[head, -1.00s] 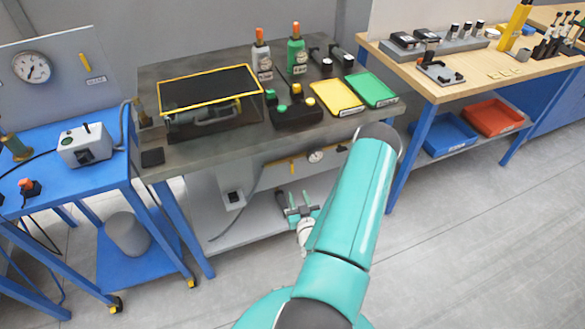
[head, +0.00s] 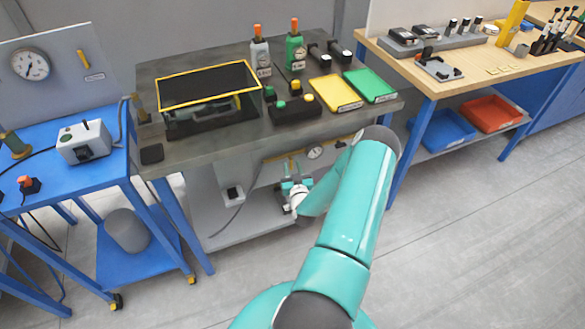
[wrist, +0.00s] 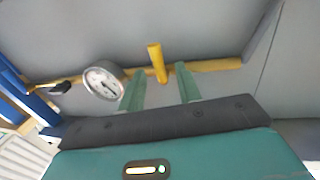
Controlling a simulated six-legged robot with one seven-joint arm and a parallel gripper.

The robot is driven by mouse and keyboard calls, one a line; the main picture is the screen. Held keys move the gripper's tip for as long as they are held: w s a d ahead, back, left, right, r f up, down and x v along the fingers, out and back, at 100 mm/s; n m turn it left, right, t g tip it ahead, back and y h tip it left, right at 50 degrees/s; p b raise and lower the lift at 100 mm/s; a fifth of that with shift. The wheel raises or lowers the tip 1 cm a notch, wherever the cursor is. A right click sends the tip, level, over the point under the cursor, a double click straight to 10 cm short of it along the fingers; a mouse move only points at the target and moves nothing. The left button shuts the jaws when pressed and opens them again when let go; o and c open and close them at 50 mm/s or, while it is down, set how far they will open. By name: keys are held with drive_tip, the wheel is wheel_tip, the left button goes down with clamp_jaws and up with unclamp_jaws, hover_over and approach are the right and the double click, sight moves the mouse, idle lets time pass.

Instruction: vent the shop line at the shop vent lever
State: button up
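A yellow lever (wrist: 157,62) stands out from a yellow pipe (wrist: 210,66) in the wrist view, beside a round white gauge (wrist: 103,82). In the head view the pipe and gauge (head: 315,152) are under the front edge of the dark bench, and my gripper largely hides the lever. My gripper (wrist: 159,72) is open, its two green fingers pointing at the pipe. The lever shows in the gap between the fingertips; contact cannot be told. In the head view my gripper (head: 293,183) is below the bench top. Another yellow lever (head: 83,58) is on the left grey panel; its label is unreadable.
The dark bench top (head: 215,140) overhangs my gripper. A grey box (head: 232,194) with a cable is left of it, above a lower shelf (head: 240,228). The blue cart (head: 100,185) stands left and a wooden bench (head: 450,85) right. Open floor lies in front.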

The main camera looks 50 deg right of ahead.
drive_tip(key=shift+w+d, duration=0.15)
drive_tip(key=shift+w, duration=0.05)
drive_tip(key=shift+c, duration=0.2)
clamp_jaws()
